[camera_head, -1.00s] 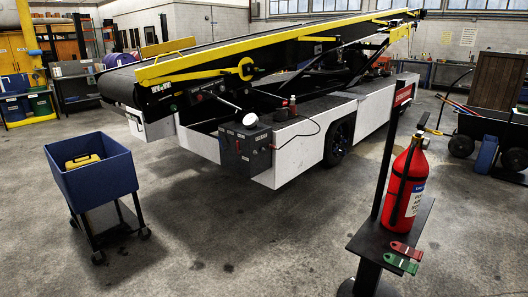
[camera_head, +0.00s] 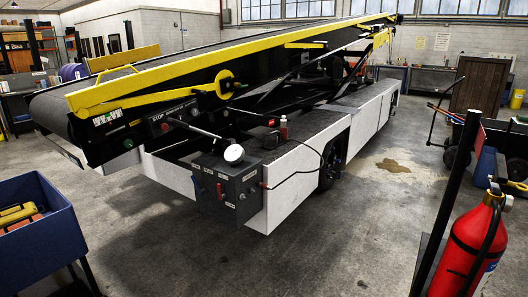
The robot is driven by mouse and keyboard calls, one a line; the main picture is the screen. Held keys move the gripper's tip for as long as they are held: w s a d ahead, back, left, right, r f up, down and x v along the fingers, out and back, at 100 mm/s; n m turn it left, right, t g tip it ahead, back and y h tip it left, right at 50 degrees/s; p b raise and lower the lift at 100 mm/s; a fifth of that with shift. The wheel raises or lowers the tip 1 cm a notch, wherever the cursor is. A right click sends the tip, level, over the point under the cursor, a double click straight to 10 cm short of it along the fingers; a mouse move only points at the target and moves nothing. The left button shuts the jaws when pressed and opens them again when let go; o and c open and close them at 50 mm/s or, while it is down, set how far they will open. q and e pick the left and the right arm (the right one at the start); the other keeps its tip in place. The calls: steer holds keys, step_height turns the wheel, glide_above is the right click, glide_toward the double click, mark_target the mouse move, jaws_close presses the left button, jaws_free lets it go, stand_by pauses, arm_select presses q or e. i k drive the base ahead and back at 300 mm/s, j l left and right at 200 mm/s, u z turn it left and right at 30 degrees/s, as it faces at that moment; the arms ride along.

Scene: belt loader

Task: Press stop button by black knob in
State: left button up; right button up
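The belt loader (camera_head: 300,180) stands ahead, a long white vehicle with a yellow-railed conveyor sloping up to the right. A grey control box (camera_head: 227,190) sits at its near corner, with small labels, a blue and a red control on its left face and small dark and red controls on its right face. A lever with a white round knob (camera_head: 234,153) reaches over the box. A label reading STOP (camera_head: 158,119) shows on the conveyor's dark side panel, with a small green control (camera_head: 128,143) left of it. A black knob is too small to make out. Neither gripper is in view.
A blue cart (camera_head: 35,235) with yellow items stands at the left edge. A red fire extinguisher (camera_head: 470,245) on a black post stand (camera_head: 443,180) is at the near right. The concrete floor between them is clear. A stain (camera_head: 392,165) lies right of the loader.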

mark_target(164, 127)
steer(key=j+u, duration=0.1)
steer(key=j, duration=0.25)
steer(key=i+j+u, duration=0.15)
steer(key=j, duration=0.2)
steer(key=i+j+u, duration=0.1)
steer(key=j, duration=0.2)
steer(key=i+j+u, duration=0.15)
steer(key=j, duration=0.2)
